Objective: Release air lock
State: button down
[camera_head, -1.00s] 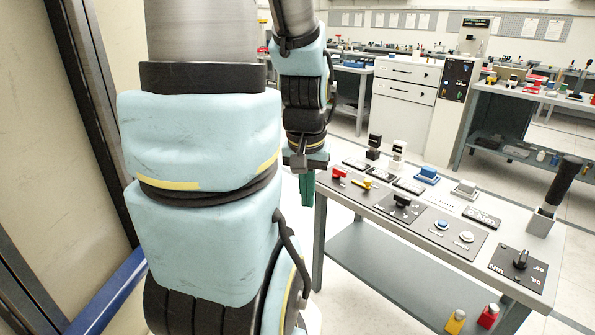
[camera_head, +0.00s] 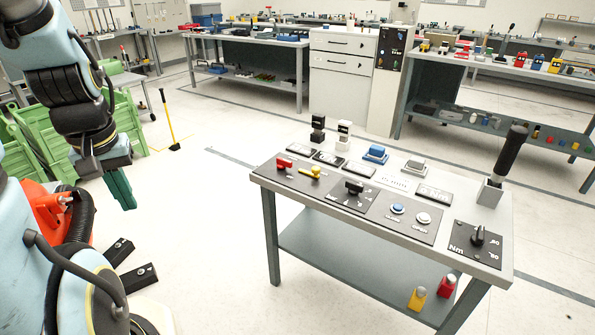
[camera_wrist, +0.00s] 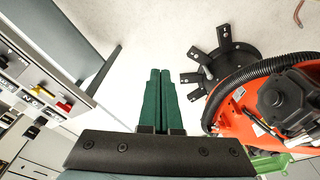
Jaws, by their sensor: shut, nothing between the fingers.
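My gripper (camera_head: 121,188) hangs at the left of the head view, its green fingers pointing down and empty. In the wrist view its fingers (camera_wrist: 159,100) lie side by side, shut. A grey control table (camera_head: 264,172) stands to the right of it, well apart. On its top are a red lever (camera_head: 284,162), a yellow lever (camera_head: 312,173), a black knob (camera_head: 353,187), a blue button (camera_head: 398,208) and a white button (camera_head: 423,218). The red lever (camera_wrist: 65,106) and yellow lever also show at the left of the wrist view. I cannot read which control is the air lock.
A black upright handle (camera_head: 512,150) and a Nm dial (camera_head: 478,236) are at the table's right. A red-orange machine (camera_wrist: 245,100) with a black hose is near my gripper. Green crates (camera_head: 35,140) stand at the left. Floor between gripper and table is clear.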

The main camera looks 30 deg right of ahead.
jog(key=w+d+f+g+h+b, duration=0.2)
jog(key=w+d+f+b, duration=0.1)
jog(key=d+f+b, duration=0.55)
jog(key=n+t+h+b, duration=0.35)
jog(key=h+b, duration=1.15)
jog(key=b, duration=1.1)
send_near(303, 179)
jog(key=shift+m, duration=0.35)
jog(key=w+a+r, duration=0.1)
jog(key=r, duration=0.1)
jog(key=w+a+r, duration=0.1)
jog(key=a+r, duration=0.1)
jog(key=shift+w+a, duration=0.1)
jog(key=shift+w, duration=0.1)
jog(key=d, duration=0.3)
jog(key=w+d, duration=0.1)
jog(key=d, duration=0.2)
jog(key=d+p, duration=0.1)
jog(key=d, duration=0.3)
jog(key=shift+w+d+f, duration=0.1)
jog(key=shift+w+f, duration=0.2)
jog(key=shift+w, duration=0.1)
jog(key=shift+s+d, duration=0.75)
jog(key=shift+d, duration=0.2)
jog(key=shift+s+d+f, duration=0.15)
jog(key=shift+s+d, duration=0.2)
jog(key=shift+d, duration=0.15)
